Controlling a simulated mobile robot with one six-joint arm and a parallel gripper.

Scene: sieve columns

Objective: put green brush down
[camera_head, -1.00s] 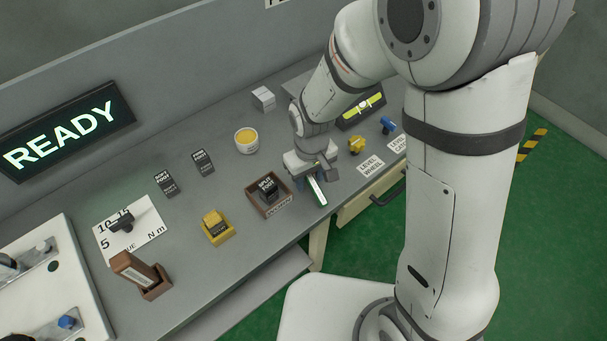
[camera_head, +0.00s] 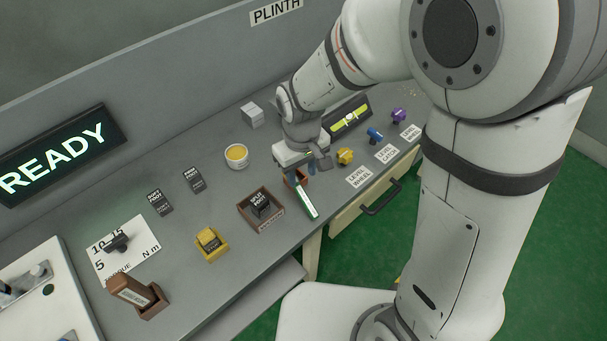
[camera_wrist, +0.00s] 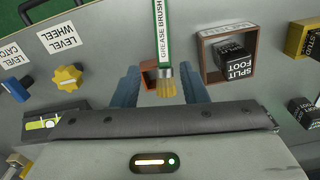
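The green brush (camera_head: 307,204), a green and white strip labelled "GREASE BRUSH", lies near the front edge of the grey bench. It also shows in the wrist view (camera_wrist: 164,35), with its tan bristles (camera_wrist: 166,88) toward my gripper. My gripper (camera_wrist: 160,88) has its two blue-grey fingers spread wide, with gaps on both sides of the bristles. In the head view my gripper (camera_head: 308,168) is just above the brush's far end. A small brown box (camera_head: 300,177) shows beside the brush, partly hidden by my gripper. Whether the brush touches this box is unclear.
A brown tray (camera_head: 276,223) holding a black "SPLIT FOOT" block (camera_head: 261,206) stands left of the brush. A yellow knob (camera_head: 345,156) and a blue knob (camera_head: 375,134) are to the right. A drawer handle (camera_head: 381,199) sticks out in front.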

